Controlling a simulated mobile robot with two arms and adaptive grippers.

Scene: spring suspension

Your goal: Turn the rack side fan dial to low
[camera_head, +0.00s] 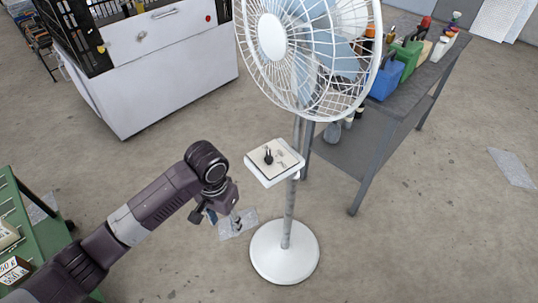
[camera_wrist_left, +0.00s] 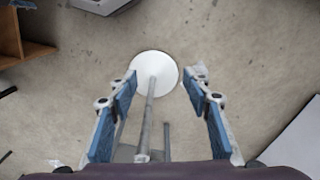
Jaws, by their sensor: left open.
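A white pedestal fan (camera_head: 272,38) stands in the middle of the head view on a round white base (camera_head: 284,252). A square white control box (camera_head: 288,172) is fixed to its pole, with a small black dial (camera_head: 268,157) on its top face. Which setting the dial points to is too small to read. My left gripper (camera_head: 220,218) is below and left of the box, apart from it. In the left wrist view the gripper (camera_wrist_left: 162,84) is open and empty; the fan's base (camera_wrist_left: 168,64) and pole (camera_wrist_left: 151,95) show beyond and between the fingers. The dial is not clearly visible there.
A grey metal table (camera_head: 372,150) with bottles and a blue container (camera_head: 386,80) stands behind the fan to the right. A white cabinet (camera_head: 165,80) is at the back left, a green shelf (camera_head: 40,230) at the left edge. The floor at front right is clear.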

